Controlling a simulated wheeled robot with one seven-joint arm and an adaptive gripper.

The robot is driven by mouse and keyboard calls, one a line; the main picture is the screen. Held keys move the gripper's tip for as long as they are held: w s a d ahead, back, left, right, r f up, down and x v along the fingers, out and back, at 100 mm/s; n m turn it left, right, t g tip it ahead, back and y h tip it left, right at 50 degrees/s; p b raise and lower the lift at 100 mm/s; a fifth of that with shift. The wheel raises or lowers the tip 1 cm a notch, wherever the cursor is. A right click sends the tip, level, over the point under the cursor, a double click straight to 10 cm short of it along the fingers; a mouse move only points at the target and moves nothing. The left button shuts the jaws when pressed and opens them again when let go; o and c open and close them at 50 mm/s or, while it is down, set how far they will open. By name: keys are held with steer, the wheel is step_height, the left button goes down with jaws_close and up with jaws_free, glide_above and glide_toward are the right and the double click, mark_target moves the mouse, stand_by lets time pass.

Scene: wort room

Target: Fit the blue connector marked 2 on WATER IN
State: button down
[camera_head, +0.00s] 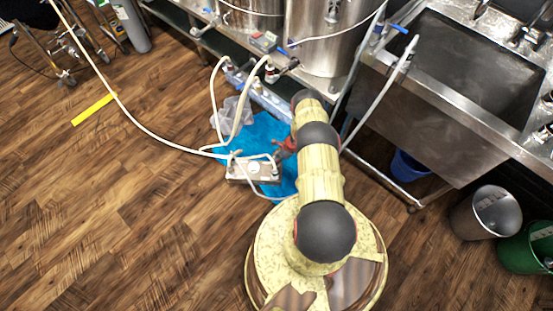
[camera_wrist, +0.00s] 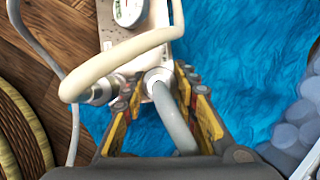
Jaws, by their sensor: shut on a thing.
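In the wrist view my gripper (camera_wrist: 158,88) has its yellow fingers on both sides of a pale connector (camera_wrist: 158,76) on the end of a grey hose (camera_wrist: 176,118). The connector's end meets a small metal unit (camera_wrist: 110,28) with a round gauge (camera_wrist: 128,12); I cannot tell whether it is seated. I can read no mark 2 and no WATER IN label, and the connector looks grey-white rather than blue. A second hose fitting (camera_wrist: 98,92) is just left of my fingers. In the head view the unit (camera_head: 238,172) sits on the floor by my gripper (camera_head: 282,150).
A blue sheet (camera_head: 262,128) lies under and beside the unit. A cream hose (camera_head: 150,132) loops over it and across the floor. A steel kettle (camera_head: 318,40) and a sink (camera_head: 440,100) stand behind. Open wooden floor lies to the left.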

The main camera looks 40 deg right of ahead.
steer(key=shift+f, duration=0.4)
steer(key=c, duration=1.3)
jaws_free()
steer(key=v, duration=1.2)
